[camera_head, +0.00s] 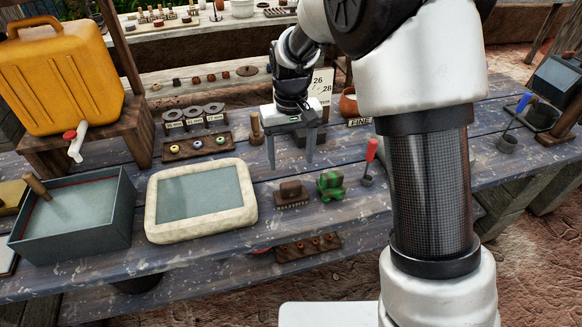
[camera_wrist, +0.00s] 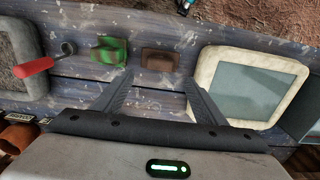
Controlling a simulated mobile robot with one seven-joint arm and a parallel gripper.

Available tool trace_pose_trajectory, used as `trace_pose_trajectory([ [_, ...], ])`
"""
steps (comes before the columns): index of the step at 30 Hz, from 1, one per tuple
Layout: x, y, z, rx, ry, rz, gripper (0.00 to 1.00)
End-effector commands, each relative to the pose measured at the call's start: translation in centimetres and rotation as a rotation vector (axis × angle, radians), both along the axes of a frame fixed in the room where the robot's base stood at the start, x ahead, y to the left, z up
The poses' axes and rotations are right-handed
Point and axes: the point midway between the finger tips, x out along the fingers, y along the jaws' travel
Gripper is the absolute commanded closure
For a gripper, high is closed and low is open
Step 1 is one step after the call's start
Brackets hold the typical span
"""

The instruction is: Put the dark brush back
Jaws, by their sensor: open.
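A dark brown block-shaped brush (camera_head: 292,192) with a bristle-like lower edge lies on the blue plank table. It also shows in the wrist view (camera_wrist: 160,60), just beyond my fingertips. My gripper (camera_head: 290,163) points down, with its fingers apart and nothing between them; in the wrist view its fingertips (camera_wrist: 157,78) frame bare planks. The brush is in front of the gripper, between the cream-framed slab (camera_head: 152,222) and a green lump (camera_head: 331,185). No place marked for the brush can be made out.
A red-handled tool (camera_head: 371,150) stands right of the green lump. A grey basin (camera_head: 128,205) and a yellow jug (camera_head: 62,75) are at left. A peg tray (camera_head: 168,155) and a wooden peg (camera_head: 256,130) are near the gripper. Another tray (camera_head: 308,248) sits below the table's front edge.

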Motion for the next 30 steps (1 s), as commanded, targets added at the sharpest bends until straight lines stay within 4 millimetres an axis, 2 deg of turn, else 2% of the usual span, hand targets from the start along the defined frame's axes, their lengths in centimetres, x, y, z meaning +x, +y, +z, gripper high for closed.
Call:
trace_pose_trajectory([
  [8, -0.1, -0.2, 1.5, 0.002, -0.006, -0.004, 0.35],
  [11, -0.7, -1.2, 3.6, 0.011, -0.032, -0.020, 0.35],
  [14, -2.5, -3.3, 7.5, 0.029, -0.085, -0.052, 0.35],
  [18, -6.9, -6.9, 13.1, 0.053, -0.183, -0.111, 0.35],
  [21, -10.7, -9.2, 16.0, 0.065, -0.256, -0.150, 0.35],
  [25, -15.7, -11.7, 18.1, 0.072, -0.349, -0.200, 0.35],
  [30, -20.6, -13.6, 18.6, 0.070, -0.440, -0.250, 0.35],
])
